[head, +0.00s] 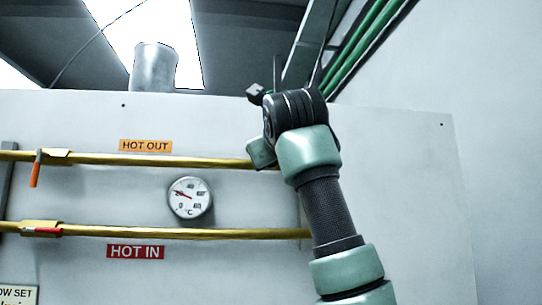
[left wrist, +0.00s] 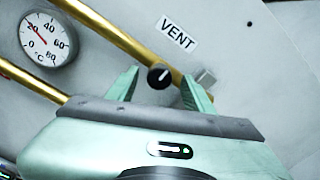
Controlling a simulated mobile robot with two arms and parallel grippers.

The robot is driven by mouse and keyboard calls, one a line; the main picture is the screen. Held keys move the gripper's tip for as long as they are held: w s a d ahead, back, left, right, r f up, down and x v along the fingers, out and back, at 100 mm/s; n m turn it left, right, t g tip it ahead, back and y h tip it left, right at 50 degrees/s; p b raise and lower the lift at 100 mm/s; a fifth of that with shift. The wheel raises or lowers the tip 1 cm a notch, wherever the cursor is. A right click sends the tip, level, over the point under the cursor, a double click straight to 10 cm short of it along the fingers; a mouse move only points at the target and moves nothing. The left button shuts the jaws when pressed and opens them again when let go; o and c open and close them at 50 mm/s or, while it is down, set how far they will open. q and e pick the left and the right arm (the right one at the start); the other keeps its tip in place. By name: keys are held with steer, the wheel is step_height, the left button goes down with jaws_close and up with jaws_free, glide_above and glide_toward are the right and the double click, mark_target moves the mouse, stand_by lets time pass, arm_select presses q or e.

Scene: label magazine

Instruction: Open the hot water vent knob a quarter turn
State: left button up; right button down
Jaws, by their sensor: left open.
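The vent knob (left wrist: 159,77) is small, round and black with a white pointer line, on or in front of the upper brass pipe, under the white VENT label (left wrist: 177,34). The pointer line tilts slightly right of upright in the left wrist view. My left gripper (left wrist: 160,87) is open, with one green finger on each side of the knob and gaps visible between. In the head view my left arm reaches up to the panel, and a green part of the gripper (head: 261,153) shows at the pipe's right end; the knob is hidden there. My right gripper is not in view.
The panel (head: 400,205) carries the HOT OUT pipe (head: 195,159), the HOT IN pipe (head: 210,233) and a round thermometer (head: 189,197) between them. Orange (head: 36,170) and red (head: 45,231) valve handles are at left. A small grey block (left wrist: 205,78) sits beside the right finger.

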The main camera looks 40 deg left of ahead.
arm_select(q)
steer(key=x, duration=0.2)
steer(key=shift+w+a+p, duration=0.1)
steer(key=shift+a+p, duration=0.2)
steer(key=shift+p, duration=0.05)
steer(key=shift+w, duration=0.1)
jaws_close()
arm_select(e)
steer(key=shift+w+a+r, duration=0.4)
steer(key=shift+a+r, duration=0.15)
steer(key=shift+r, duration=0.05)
